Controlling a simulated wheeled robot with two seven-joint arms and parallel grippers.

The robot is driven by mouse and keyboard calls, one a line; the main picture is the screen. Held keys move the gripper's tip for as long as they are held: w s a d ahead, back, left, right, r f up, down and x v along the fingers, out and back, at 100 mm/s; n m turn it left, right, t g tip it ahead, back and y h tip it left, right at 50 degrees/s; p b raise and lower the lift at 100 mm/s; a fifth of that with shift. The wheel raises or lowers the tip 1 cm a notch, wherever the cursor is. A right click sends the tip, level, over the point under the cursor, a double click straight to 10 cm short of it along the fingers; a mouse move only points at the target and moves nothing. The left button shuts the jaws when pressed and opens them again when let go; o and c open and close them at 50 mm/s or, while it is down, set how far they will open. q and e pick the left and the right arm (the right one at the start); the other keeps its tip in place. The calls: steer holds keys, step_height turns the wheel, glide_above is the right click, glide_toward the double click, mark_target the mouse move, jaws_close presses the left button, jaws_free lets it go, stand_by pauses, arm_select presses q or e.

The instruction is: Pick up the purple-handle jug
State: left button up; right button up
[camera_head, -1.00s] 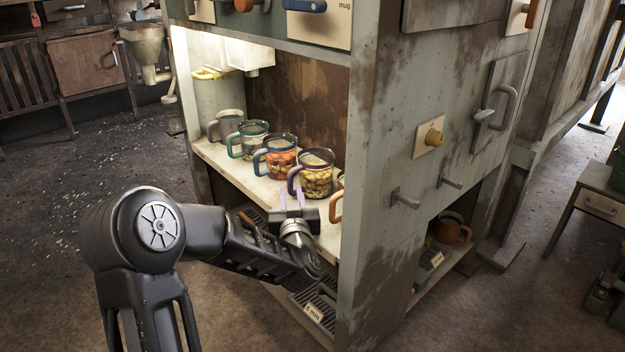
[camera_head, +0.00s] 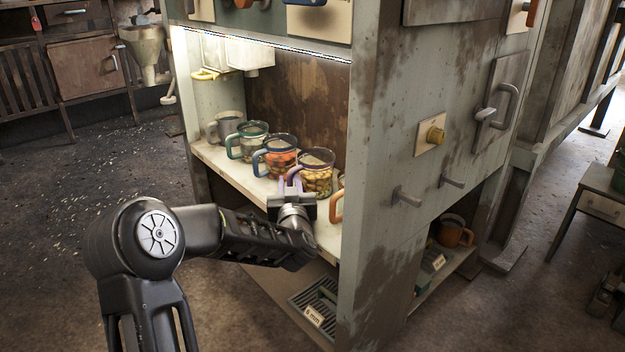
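The purple-handle jug (camera_head: 318,172) stands upright on the pale shelf of the cabinet, a clear jug with yellowish and brown contents. Its purple handle faces my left gripper (camera_head: 290,184). The gripper is at the handle, with its two fingers spread to either side of it as far as I can see. Whether the fingers touch the handle is too small to tell. My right gripper is not in view.
A blue-handle jug (camera_head: 281,157) stands close to the left, then a green-handle jug (camera_head: 247,141) and a grey one (camera_head: 222,126). An orange handle (camera_head: 336,206) shows at the right, partly hidden by the cabinet side wall (camera_head: 385,130).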

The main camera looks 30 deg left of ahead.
arm_select(q)
steer(key=shift+c, duration=0.3)
jaws_close()
stand_by(1.1)
